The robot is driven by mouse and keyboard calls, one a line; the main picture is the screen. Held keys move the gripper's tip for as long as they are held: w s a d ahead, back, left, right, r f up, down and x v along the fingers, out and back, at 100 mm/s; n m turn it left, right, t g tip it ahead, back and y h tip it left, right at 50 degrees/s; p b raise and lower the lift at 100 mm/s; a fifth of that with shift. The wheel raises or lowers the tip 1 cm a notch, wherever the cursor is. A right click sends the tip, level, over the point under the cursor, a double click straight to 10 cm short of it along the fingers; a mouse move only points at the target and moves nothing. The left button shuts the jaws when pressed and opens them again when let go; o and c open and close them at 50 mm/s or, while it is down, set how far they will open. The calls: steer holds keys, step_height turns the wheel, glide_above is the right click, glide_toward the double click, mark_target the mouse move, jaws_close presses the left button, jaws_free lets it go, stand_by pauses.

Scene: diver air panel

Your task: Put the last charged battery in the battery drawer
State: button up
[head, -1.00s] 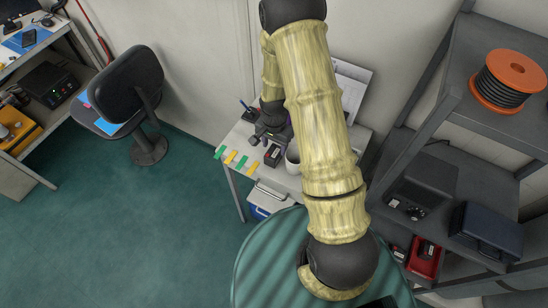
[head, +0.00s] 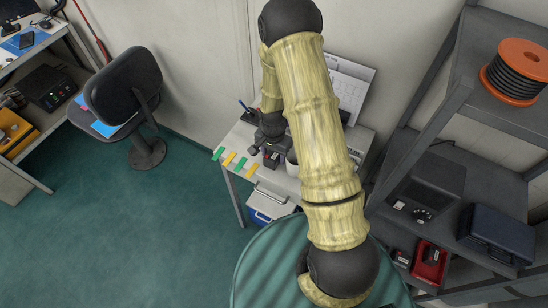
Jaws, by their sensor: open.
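A small dark battery-like block (head: 271,160) with a reddish mark stands on the white table (head: 240,141) near its front edge. My gripper (head: 270,152) is open and points down at this block. Its fingers are beside or just above the block; at this size I cannot tell if they touch it. I cannot make out for sure which part is the battery drawer. A white-topped, blue-fronted unit with a handle (head: 270,200) is under the table.
Coloured tags (head: 236,162) lie along the table's front edge. A white mug (head: 292,163) is close to the right of my gripper, partly behind my arm. A grey shelf rack at right holds a cable spool (head: 515,70) and a red tray (head: 429,264). An office chair (head: 125,85) is at left.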

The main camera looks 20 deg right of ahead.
mark_target(273, 153)
steer(key=shift+c, duration=0.4)
jaws_close()
steer(key=shift+r+b, duration=1)
steer(key=shift+r, duration=4.1)
